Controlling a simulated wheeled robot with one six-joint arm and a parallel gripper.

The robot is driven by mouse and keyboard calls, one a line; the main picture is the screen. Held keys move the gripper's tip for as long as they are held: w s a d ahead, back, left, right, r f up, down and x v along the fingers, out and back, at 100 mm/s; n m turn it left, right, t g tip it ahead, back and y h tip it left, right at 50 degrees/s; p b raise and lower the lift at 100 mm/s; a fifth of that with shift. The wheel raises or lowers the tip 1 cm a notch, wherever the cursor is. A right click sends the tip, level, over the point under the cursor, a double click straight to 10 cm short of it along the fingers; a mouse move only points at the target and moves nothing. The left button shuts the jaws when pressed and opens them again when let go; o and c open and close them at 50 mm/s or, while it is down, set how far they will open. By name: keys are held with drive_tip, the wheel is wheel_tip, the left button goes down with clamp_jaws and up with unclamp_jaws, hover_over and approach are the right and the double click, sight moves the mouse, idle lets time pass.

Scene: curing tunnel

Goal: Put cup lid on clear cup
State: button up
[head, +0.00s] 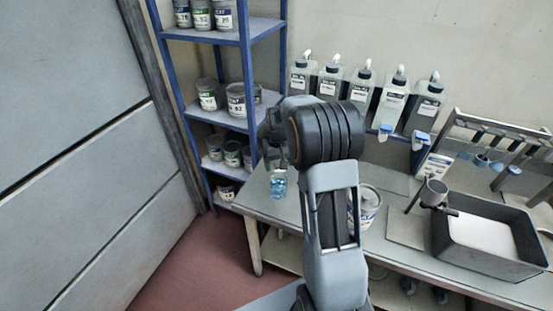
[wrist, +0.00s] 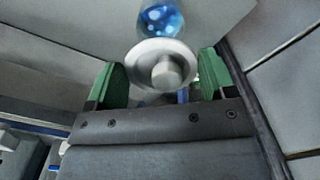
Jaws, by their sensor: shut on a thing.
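The clear cup (head: 278,186) with blue contents stands at the left end of the workbench in the head view. It also shows in the wrist view (wrist: 161,19), cut by the top edge. The cup lid (wrist: 150,53), a pale grey disc with a round knob, is between the green fingers of my gripper (wrist: 162,68). My gripper is shut on the lid. The lid appears just below the cup in the wrist picture; I cannot tell whether they touch. In the head view my arm largely hides the gripper, and I cannot make out the lid.
A blue shelf rack (head: 248,123) with several tins stands behind the bench's left end. Several bottles (head: 395,100) line the wall. A labelled tub (head: 370,205) is partly behind my arm. A grey tray (head: 490,256) and small cup-shaped holder (head: 434,191) are to the right.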

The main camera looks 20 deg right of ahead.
wheel_tip(320, 180, down, 6)
drive_tip(key=b, duration=0.4)
drive_tip(key=shift+f+b, duration=0.5)
drive_tip(key=shift+f, duration=0.15)
idle(2.0)
idle(0.3)
drive_tip(key=o, duration=0.8)
drive_tip(key=shift+o, duration=0.2)
drive_tip(key=shift+r, duration=0.1)
drive_tip(key=shift+r+p, duration=2.45)
drive_tip(key=shift+r, duration=1)
